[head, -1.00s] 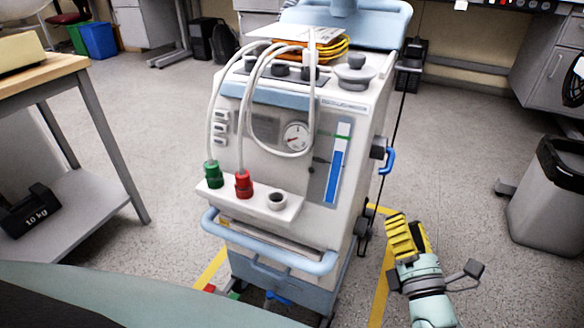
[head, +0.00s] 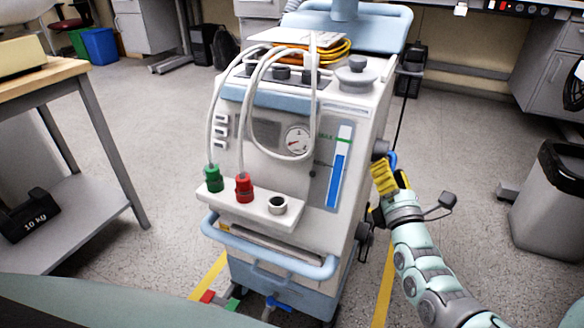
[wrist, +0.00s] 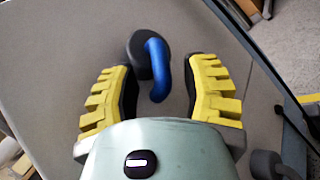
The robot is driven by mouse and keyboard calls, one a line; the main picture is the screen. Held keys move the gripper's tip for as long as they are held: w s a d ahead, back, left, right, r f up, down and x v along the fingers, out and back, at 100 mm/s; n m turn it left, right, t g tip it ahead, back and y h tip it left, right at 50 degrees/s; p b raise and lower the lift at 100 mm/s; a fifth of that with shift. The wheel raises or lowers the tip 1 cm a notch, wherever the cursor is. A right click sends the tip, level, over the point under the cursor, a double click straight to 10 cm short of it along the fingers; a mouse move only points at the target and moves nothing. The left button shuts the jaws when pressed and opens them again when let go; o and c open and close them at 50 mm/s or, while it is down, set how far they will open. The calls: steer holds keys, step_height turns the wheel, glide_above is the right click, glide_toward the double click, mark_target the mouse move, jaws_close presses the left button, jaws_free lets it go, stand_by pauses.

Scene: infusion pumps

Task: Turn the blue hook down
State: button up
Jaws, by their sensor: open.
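The blue hook (wrist: 159,68) sticks out from a dark round knob on the side of the white medical machine (head: 270,150). In the wrist view it curves from the knob down towards my gripper, with its tip between the two yellow fingers. In the head view only a bit of the hook (head: 393,160) shows above my gripper; the rest is hidden behind it. My gripper (wrist: 160,88) is open, one finger on each side of the hook, with visible gaps to both. I cannot tell the depth between the fingertips and the machine's side panel.
A blue front handle (head: 268,256) and green (head: 213,178) and red (head: 244,187) connectors are on the machine's front. A grey bin (head: 548,205) stands to the right. A table (head: 70,70) is at the left.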

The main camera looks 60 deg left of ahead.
steer(key=shift+o, duration=0.4)
jaws_close()
steer(key=shift+w+d+f+b, duration=0.1)
steer(key=shift+w+f+b, duration=0.15)
steer(key=shift+b, duration=0.9)
steer(key=b, duration=0.4)
steer(key=shift+w+r+t+y, duration=0.2)
steer(key=shift+t+y, duration=0.1)
steer(key=shift+t, duration=0.1)
steer(key=shift+b, duration=0.8)
steer(key=b, duration=0.2)
steer(key=shift+s+f+n+y+b, duration=0.1)
steer(key=shift+f+n+y+b, duration=0.05)
steer(key=shift+n+y+b, duration=0.2)
